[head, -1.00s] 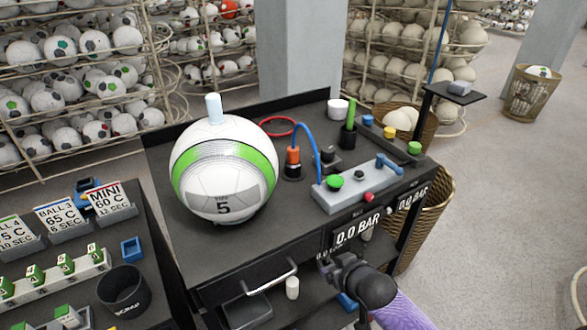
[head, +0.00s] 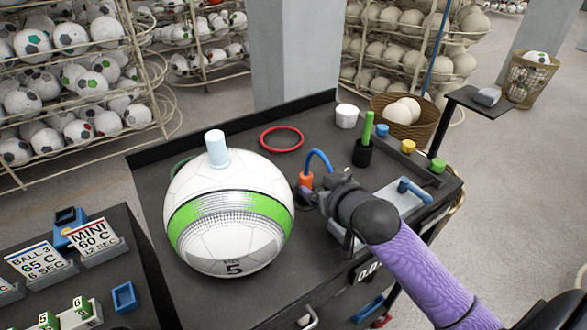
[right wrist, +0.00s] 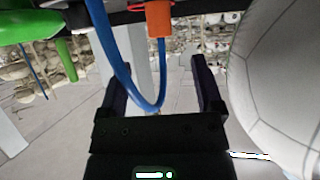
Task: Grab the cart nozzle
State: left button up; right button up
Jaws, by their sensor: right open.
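The cart nozzle (head: 306,180) is an orange piece with a blue hose (head: 319,158) arching from it, standing on the black cart top. In the right wrist view the orange nozzle (right wrist: 159,18) shows beyond the fingertips, roughly centred between them, and the blue hose passes in front of the gap. In the wrist view my right gripper (right wrist: 158,68) is open with nothing clasped. I cannot tell whether a finger touches the nozzle. My left gripper is not in view.
A large white and green ball (head: 228,220) with a pale plug on top stands close left of the nozzle. A red ring (head: 281,139), white cup (head: 347,116) and black holder with a green stick (head: 363,152) stand behind. My arm covers part of the grey control box (head: 405,198).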

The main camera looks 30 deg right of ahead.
aim_at(307, 177)
jog(key=shift+w+d+f, duration=0.1)
jog(key=shift+w+f, duration=0.1)
jog(key=shift+w, duration=0.45)
jog(key=b+x, duration=0.3)
jog(key=x, duration=0.5)
jog(key=shift+w+f, duration=0.2)
jog(key=shift+w, duration=0.15)
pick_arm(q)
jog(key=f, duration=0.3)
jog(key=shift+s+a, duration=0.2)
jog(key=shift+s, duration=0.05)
pick_arm(e)
jog(key=shift+r, duration=0.1)
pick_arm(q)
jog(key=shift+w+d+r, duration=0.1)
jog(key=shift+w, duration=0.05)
pick_arm(e)
grip_shut()
